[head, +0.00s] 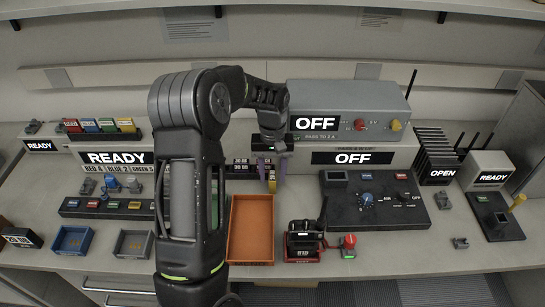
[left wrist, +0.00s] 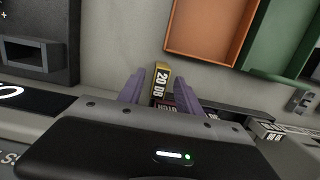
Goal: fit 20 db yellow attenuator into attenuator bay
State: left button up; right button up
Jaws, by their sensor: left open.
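The yellow 20 dB attenuator (left wrist: 161,80) shows in the left wrist view with its label facing the camera. It also shows as a small yellow piece in the head view (head: 272,186). My left gripper (head: 269,170) points down over it, behind the orange tray. Its purple fingers (left wrist: 160,90) are open, one on each side of the attenuator, with gaps visible. A dark red labelled piece (left wrist: 166,105) sits just beside the attenuator, partly hidden by the gripper body. I cannot make out the attenuator bay for certain. My right gripper is not in view.
An empty orange tray (head: 251,252) lies in front of the gripper. Dark labelled blocks (head: 240,168) stand left of it. A handheld radio (head: 304,240) stands right of the tray. A black control panel (head: 378,216) and a grey unit marked OFF (head: 345,98) are further right.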

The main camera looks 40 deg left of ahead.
pick_arm(q)
notch_tip(320, 180, up, 12)
jog(key=w+b, duration=0.1)
jog(key=shift+a+f, duration=0.25)
jog(key=shift+a, duration=0.2)
jog(key=shift+o, duration=0.3)
jog(key=shift+b, duration=0.3)
jog(key=shift+o, duration=0.2)
jog(key=shift+w+d+f, duration=0.1)
jog(key=shift+d, duration=0.05)
jog(key=t+y+b, duration=0.4)
jog(key=t+b, duration=0.1)
jog(key=b, duration=0.2)
send_over(273, 179)
jog(key=s, duration=0.1)
notch_tip(273, 179, down, 5)
jog(key=shift+s+d+f, duration=0.2)
